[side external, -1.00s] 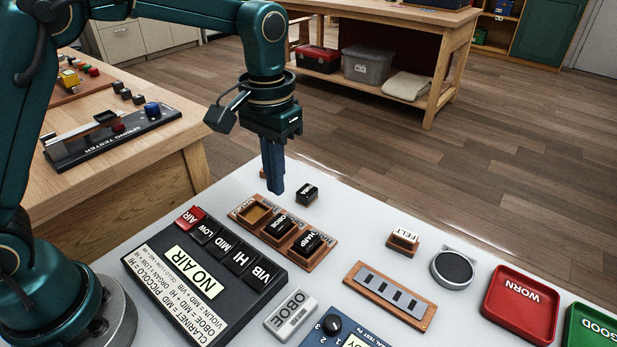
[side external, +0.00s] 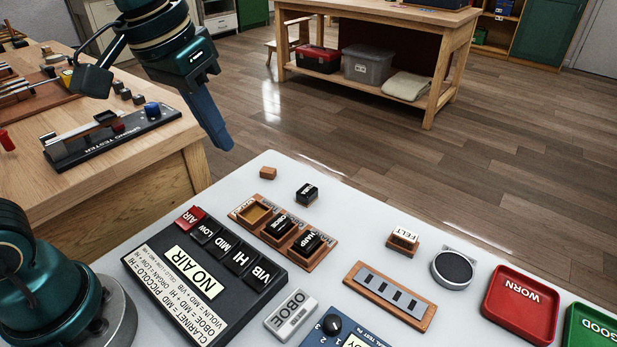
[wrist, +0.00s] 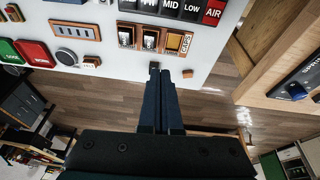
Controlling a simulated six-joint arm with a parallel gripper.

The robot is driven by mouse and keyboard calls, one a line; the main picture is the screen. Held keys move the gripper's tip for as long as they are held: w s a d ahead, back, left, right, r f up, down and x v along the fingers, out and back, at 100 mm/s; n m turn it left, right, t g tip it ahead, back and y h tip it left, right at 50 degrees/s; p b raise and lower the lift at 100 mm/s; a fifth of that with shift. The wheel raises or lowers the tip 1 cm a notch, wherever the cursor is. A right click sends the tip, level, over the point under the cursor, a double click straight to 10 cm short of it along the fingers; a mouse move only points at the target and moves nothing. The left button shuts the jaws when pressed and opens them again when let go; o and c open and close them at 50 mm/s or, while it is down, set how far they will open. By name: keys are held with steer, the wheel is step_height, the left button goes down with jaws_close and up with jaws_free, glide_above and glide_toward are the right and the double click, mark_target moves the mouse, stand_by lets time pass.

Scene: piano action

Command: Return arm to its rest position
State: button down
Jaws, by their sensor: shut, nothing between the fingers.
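My gripper (side external: 222,143) is shut and empty in the side view. It is raised above the far left edge of the white table (side external: 150,228) and tilted, with its tip pointing down and to the right. In the wrist view my gripper (wrist: 166,75) shows its two dark fingers together, with nothing between them. My arm's base stands at the lower left of the side view.
On the table stand a black NO AIR box (side external: 205,275), a wooden rack (side external: 285,232), a loose black block (side external: 307,194), a FELT block (side external: 402,239), a red WORN tray (side external: 521,303) and a green GOOD tray (side external: 592,330). A wooden bench (side external: 130,190) with a spring tester stands at left.

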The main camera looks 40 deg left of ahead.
steer(key=s+a+f+t, duration=0.1)
steer(key=s+f, duration=0.3)
steer(key=s, duration=0.5)
steer(key=shift+a+f+m+t, duration=0.15)
steer(key=shift+a+m+t, duration=0.2)
steer(key=shift+t, duration=0.25)
